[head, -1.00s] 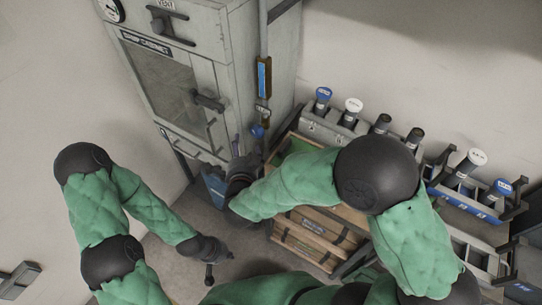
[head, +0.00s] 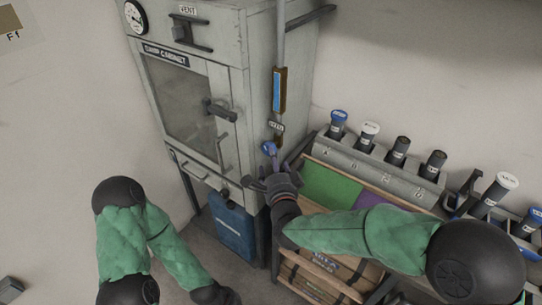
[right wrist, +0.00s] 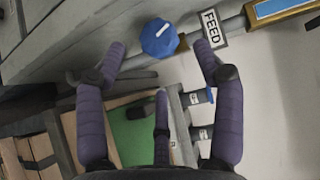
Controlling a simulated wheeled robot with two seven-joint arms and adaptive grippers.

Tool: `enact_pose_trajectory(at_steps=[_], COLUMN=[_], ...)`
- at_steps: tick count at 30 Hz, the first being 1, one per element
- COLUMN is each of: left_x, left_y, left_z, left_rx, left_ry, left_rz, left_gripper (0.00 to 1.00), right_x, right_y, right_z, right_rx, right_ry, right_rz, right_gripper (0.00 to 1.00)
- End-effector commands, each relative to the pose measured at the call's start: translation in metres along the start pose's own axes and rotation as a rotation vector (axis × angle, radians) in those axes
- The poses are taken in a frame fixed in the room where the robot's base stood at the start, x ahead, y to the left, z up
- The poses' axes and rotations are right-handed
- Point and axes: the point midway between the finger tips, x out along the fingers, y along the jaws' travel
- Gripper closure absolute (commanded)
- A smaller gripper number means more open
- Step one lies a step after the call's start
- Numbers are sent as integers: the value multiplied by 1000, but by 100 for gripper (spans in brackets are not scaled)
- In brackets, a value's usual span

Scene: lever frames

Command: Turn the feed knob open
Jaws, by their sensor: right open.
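The feed knob (right wrist: 160,40) is blue and faceted with a white pointer mark, on a pipe beside the FEED label (right wrist: 210,28) in the right wrist view. It also shows in the head view (head: 269,148) at the cabinet's right side. My right gripper (right wrist: 160,52) is open, its purple-grey fingers spread to either side of the knob. I cannot tell whether they touch it. In the head view it (head: 268,180) is just below the knob. My left gripper (head: 216,292) is low at the bottom edge, and its fingers are not clear.
The grey cabinet (head: 225,45) stands left of the pipe, with a handle (head: 220,112) on its door. A blue container (head: 233,228) is below it. A rack (head: 340,155) of several capped tubes and wooden crates stand to the right. The wall beyond is bare.

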Motion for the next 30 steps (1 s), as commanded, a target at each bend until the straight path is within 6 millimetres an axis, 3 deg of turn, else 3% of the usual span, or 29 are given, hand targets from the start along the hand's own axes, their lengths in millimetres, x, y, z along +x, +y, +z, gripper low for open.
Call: enact_pose_trajectory(at_steps=[3,9,23,28,29,30], left_x=[9,15,17,17,17,17], left_y=[-3,-5,-6,-6,-6,-6], left_z=[0,0,0,0,0,0], left_rx=[0,0,0,0,0,0], left_ry=[-1,-1,-1,-1,-1,-1], left_rz=[0,0,0,0,0,0], left_gripper=[100,100,100,100,100,100], right_x=[22,48,58,58,58,58], right_y=[3,2,0,0,0,0], right_z=[0,0,0,0,0,0], right_rx=[0,0,-1,-1,-1,0], right_ry=[1,1,0,1,1,1], right_rz=[0,0,0,0,0,0], right_gripper=[32,32,32,80,86,86])
